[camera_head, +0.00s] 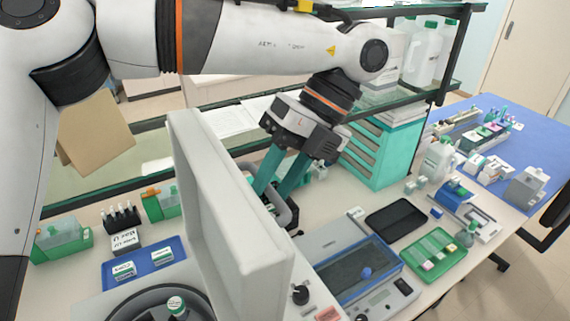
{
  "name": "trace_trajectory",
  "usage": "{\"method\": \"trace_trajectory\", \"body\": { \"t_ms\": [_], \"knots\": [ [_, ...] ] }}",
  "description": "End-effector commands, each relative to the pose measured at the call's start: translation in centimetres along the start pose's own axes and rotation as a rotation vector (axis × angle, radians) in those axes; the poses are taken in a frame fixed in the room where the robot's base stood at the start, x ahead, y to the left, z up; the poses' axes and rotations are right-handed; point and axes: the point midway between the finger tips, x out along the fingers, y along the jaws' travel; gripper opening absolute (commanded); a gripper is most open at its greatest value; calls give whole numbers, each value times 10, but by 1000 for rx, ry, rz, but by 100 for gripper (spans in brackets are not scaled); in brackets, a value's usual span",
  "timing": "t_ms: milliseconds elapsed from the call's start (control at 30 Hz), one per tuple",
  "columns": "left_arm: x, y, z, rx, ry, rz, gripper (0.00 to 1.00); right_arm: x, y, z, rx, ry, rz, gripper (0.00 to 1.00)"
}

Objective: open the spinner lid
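The spinner lid (210,190) is a thick white panel. It stands raised, nearly upright, beside the round dark spinner bowl (130,305), which is open to view at the bottom left. A grey loop handle (291,212) is on the lid's far side. My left gripper (272,192) reaches down behind the lid with its teal fingers at this handle. The fingertips are partly hidden by the lid and handle, so I cannot tell whether they grip it. A green-and-white capped item (176,304) shows in the bowl. My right gripper is not in view.
A blue tray (168,262) with labelled pieces and a black tube rack (122,217) stand left of the lid. A grey device with a blue-framed window (355,268) stands right, near a green tray (455,245). Teal drawers (384,150) and a glass shelf are behind the gripper.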

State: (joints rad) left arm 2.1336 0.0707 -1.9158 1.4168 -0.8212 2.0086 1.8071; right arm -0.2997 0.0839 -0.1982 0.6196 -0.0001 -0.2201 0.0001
Motion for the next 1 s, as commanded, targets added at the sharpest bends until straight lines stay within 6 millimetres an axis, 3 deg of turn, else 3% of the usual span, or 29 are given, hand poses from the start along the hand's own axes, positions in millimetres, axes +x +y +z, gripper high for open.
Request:
{"method": "trace_trajectory", "body": {
  "t_ms": [267,433,1000],
  "knots": [
    [-45,2,0,-9,10,2,34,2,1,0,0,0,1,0],
    [-61,3,0,-3,4,-4,34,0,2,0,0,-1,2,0],
    [-69,4,-1,1,2,-1,34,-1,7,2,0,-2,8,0]
  ]
}}
